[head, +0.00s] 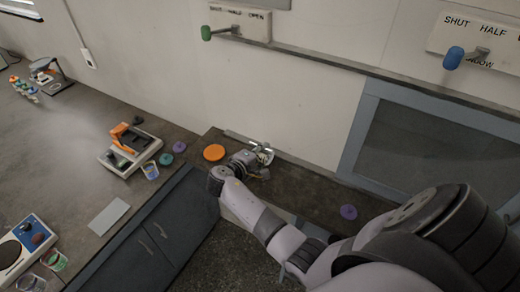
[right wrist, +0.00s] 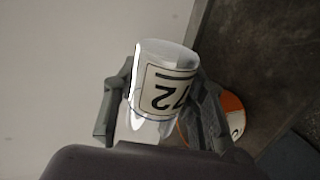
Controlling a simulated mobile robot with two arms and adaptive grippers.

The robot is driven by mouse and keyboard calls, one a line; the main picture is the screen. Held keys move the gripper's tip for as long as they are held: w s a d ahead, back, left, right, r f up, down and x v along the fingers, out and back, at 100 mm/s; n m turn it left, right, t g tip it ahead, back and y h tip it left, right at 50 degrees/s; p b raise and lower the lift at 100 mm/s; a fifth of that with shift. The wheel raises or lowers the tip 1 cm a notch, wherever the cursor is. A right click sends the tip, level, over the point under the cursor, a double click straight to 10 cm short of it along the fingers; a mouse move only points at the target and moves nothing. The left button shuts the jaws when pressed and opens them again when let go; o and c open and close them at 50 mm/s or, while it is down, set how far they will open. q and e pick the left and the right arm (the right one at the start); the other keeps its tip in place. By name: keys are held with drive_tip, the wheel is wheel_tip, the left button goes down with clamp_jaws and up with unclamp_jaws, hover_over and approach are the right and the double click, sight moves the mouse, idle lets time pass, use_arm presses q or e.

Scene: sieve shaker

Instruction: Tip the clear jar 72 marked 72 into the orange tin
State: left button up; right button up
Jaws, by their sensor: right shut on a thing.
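A clear jar marked 72 (right wrist: 166,88) is between the fingers of my right gripper (right wrist: 160,100) in the right wrist view. The gripper is shut on it, and the jar's label looks turned on its side. In the head view my right gripper (head: 252,164) holds the jar (head: 264,154) above the counter near the wall; the jar is small there. An orange tin (right wrist: 232,108) with a pale label shows beyond a finger in the right wrist view, partly hidden. In the head view a round orange thing (head: 213,152) lies left of the gripper; I cannot tell whether it is the tin or a lid. My left gripper is not in view.
An orange and black device (head: 130,142) stands on the left counter, with a small cup (head: 150,170) and teal lids beside it. A purple lid (head: 348,212) lies right of my gripper. Handles marked shut and half are on the wall. A grey plate (head: 109,216) lies at the left.

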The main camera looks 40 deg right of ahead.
drive_tip(key=shift+w, duration=0.1)
drive_tip(key=shift+f+m+b, duration=0.25)
drive_tip(key=shift+m+b, duration=0.05)
drive_tip(key=shift+s+f+m+t+y+b, duration=0.2)
drive_tip(key=shift+f+m+t+y+b, duration=0.15)
drive_tip(key=shift+m+t+b, duration=0.55)
drive_tip(key=shift+r+b, duration=0.1)
drive_tip(key=shift+b, duration=0.35)
drive_tip(key=shift+r+m, duration=0.15)
drive_tip(key=shift+m, duration=0.25)
